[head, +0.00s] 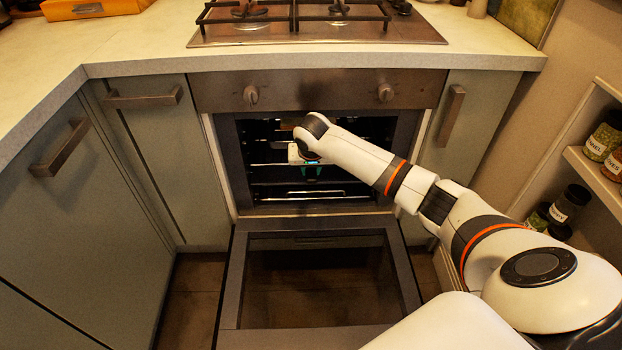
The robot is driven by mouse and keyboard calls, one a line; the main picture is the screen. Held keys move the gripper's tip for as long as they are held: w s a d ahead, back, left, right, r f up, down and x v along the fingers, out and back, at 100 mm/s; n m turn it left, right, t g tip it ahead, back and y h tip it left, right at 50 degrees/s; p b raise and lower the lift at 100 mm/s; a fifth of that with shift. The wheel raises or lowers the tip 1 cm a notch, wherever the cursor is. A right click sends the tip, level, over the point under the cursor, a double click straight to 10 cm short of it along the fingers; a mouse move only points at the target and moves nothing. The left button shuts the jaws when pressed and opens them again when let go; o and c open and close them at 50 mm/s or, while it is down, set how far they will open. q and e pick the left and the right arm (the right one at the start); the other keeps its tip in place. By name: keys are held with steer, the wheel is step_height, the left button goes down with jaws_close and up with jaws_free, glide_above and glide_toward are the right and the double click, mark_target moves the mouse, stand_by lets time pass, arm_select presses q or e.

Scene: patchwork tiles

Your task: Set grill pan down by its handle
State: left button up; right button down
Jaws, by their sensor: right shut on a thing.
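My right arm reaches from the lower right into the open oven (405,150). My right gripper (311,170) is at the oven's opening, in front of the racks, and is largely hidden by its own wrist. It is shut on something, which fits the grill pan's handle. The grill pan itself cannot be made out clearly in the dark oven behind my wrist. Whether it touches a rack cannot be told. My left gripper is not in view.
The oven door (234,285) is folded down in front of the oven. A gas hob (220,32) sits in the worktop above. Cabinets flank the oven. Spice jars (568,204) stand on shelves at the right. An orange box (95,8) is at the back left.

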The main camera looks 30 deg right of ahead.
step_height(320, 180, down, 4)
steer(key=shift+f+b, duration=0.1)
steer(key=shift+b, duration=0.5)
steer(key=c, duration=1.1)
jaws_free()
steer(key=shift+s+f, duration=0.1)
